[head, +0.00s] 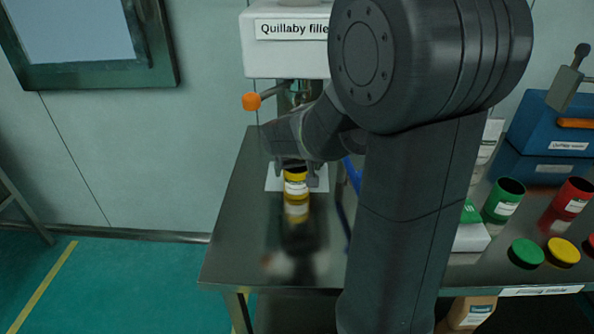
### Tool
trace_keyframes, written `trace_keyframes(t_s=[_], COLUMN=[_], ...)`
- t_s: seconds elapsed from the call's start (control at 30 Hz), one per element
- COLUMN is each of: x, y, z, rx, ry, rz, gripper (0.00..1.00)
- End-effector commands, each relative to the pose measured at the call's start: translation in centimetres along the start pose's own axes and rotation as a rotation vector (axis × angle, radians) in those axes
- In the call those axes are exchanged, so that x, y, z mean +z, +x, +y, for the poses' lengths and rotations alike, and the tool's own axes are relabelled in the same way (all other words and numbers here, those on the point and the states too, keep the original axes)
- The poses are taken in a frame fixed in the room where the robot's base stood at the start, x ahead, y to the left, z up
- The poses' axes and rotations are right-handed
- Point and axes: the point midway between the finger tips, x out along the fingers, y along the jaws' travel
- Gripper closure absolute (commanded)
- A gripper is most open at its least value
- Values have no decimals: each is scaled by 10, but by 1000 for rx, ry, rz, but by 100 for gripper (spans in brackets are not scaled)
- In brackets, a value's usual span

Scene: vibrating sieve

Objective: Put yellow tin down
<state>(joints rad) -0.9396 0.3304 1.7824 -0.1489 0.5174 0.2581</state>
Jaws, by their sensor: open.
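The yellow tin (296,189) with a white label is upright at the front of the filler's pale base plate, over the shiny steel table (233,245). Its reflection shows directly below it. My gripper (295,172) is at the tin's upper part, under the filler labelled "Quillaby fille" (286,52). The jaws are open, but my wrist and arm hide much of them and the tin's top. I cannot tell whether a finger touches the tin.
To the right on the table are an open green tin (503,200), an open red tin (569,204), a green lid (526,253), a yellow lid (563,252) and a blue machine (545,140). An orange-knobbed lever (252,101) sticks out left. The table's front left is clear.

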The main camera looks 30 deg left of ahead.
Motion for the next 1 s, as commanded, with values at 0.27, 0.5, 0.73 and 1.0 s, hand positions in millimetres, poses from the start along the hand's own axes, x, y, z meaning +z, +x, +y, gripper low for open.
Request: trace_keyframes(t_s=[0.27,0.5,0.73,1.0], x=[-1,0,0,0], y=[-55,-80,-84,-80], z=[0,0,0,0], rx=[-1,-1,0,0], ry=[-2,-2,-1,-1], rz=[4,2,0,-1], gripper=[15,15,15,15])
